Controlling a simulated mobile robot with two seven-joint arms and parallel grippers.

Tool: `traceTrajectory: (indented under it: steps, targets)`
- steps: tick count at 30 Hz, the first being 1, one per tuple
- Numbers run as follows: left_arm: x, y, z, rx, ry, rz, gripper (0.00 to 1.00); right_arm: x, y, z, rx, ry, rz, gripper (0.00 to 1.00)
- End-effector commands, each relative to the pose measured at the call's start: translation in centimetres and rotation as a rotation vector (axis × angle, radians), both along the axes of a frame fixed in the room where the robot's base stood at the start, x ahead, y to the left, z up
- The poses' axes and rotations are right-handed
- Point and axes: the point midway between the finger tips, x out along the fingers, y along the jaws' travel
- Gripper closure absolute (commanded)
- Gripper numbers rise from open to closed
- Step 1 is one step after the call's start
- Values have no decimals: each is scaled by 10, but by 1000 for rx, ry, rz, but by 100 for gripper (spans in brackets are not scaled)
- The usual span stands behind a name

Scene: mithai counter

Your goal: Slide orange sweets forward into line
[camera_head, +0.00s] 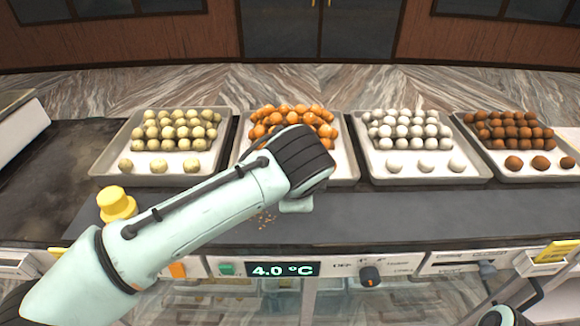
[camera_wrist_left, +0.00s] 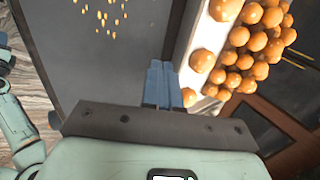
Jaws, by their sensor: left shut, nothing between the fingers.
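The orange sweets (camera_head: 290,118) are piled on a tray (camera_head: 352,178), second from the left on the counter. My left arm hides the tray's front part in the head view. In the left wrist view the pile of orange sweets (camera_wrist_left: 262,45) is at the upper right, with a few separate sweets (camera_wrist_left: 202,61) along the tray's near side. My left gripper (camera_wrist_left: 160,82) is shut and empty, its blue fingers beside the tray's near edge, close to one separate sweet (camera_wrist_left: 188,97). I cannot tell whether they touch.
Trays of pale yellow (camera_head: 180,130), white (camera_head: 410,130) and brown sweets (camera_head: 510,130) flank it, each with three in a front row. A yellow-capped object (camera_head: 117,204) stands at the left. Crumbs (camera_head: 265,218) lie on the dark counter strip before the trays.

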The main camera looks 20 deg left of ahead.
Motion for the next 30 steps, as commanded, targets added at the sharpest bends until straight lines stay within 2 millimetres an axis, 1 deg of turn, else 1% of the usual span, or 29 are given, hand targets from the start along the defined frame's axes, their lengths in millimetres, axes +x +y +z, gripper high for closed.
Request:
traceTrajectory:
  steps: [5, 14, 21, 30]
  targets:
    - [-1, -1, 7, 0, -1, 0, 100, 5, 0, 6, 0, -6, 0, 57]
    - [0, -1, 31, 0, -4, -1, 100, 31, 0, 28, 0, -35, 0, 57]
    - [-1, -1, 54, -2, -4, -2, 100, 40, 0, 35, 0, -46, 0, 57]
    - [-1, -1, 82, -2, -1, -2, 100, 37, 0, 32, 0, -41, 0, 57]
